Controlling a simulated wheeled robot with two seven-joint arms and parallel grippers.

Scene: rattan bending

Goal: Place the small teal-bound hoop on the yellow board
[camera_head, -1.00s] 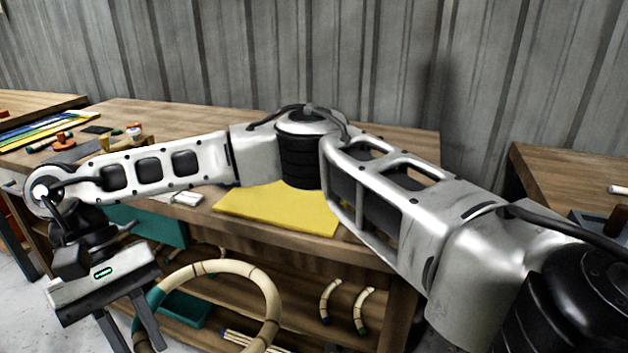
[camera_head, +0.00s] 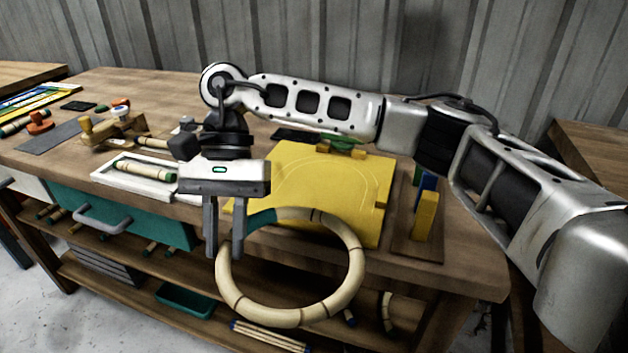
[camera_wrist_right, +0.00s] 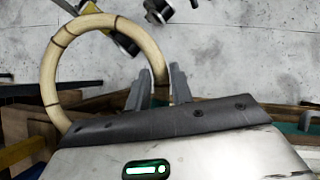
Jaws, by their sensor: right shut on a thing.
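The pale rattan hoop (camera_head: 349,285) has a teal binding on its upper left. My right gripper (camera_head: 225,252) is shut on the left side of the hoop, just below the binding. The hoop hangs in front of the table's front edge and overlaps the near edge of the yellow board in the head view. The yellow board (camera_head: 320,175) lies on the table behind it, with a faint curved outline and small yellow blocks. The right wrist view shows the hoop (camera_wrist_right: 48,75) and my right fingers (camera_wrist_right: 158,85) around its side. My left gripper is out of view.
A white tray (camera_head: 110,183) with a rattan piece stands left of the board. A wooden stand with yellow and blue blocks (camera_head: 426,213) is at its right. A teal drawer (camera_head: 150,222) and a lower shelf with rattan pieces are below the tabletop.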

